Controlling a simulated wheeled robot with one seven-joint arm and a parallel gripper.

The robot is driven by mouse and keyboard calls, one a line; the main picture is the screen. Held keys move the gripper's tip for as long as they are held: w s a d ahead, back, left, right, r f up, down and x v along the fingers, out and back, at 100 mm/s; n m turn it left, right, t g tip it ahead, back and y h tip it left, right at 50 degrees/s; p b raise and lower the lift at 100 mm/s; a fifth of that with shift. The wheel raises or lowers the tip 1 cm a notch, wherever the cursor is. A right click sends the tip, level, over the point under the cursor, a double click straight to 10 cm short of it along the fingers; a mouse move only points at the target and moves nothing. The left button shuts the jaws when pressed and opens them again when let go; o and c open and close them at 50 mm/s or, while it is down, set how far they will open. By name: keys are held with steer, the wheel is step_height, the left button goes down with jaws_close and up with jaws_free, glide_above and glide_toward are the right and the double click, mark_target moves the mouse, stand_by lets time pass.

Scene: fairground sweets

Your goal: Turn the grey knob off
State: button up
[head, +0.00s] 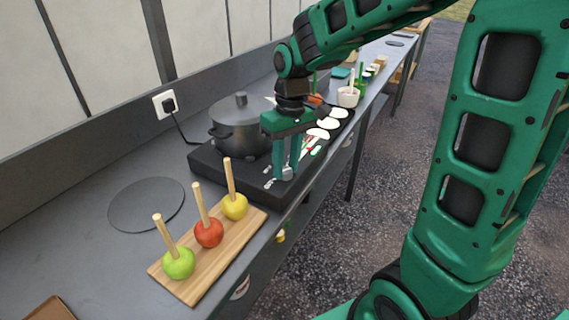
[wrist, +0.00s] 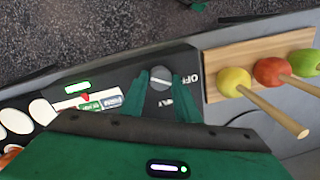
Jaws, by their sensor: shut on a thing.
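The grey knob (wrist: 160,74) is a round grey dial with a pale line across it, on the top of the black hob (head: 208,161). My gripper (head: 285,174) reaches down to the front of the hob, with its green fingers on either side of the knob. In the wrist view, my gripper (wrist: 161,84) is shut on the knob, whose face shows between the fingertips. White lettering reading OFF is printed on the hob to the right of the knob, and more lettering is partly hidden by a finger.
A lidded dark pot (head: 240,125) stands on the hob behind my gripper. A wooden board (head: 205,263) with three apples on sticks lies close by on the counter. A dark disc (head: 146,204) lies to the left. A plugged-in cable (head: 180,130) runs to the hob.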

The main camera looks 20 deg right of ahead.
mark_target(288, 167)
steer(key=shift+w+r+n, duration=0.1)
steer(key=shift+w+n, duration=0.1)
steer(key=shift+n, duration=1)
steer(key=o, duration=1)
steer(key=shift+s, duration=0.1)
steer(key=r, duration=1)
steer(key=shift+w+d+r, duration=0.3)
steer(key=shift+d, duration=0.1)
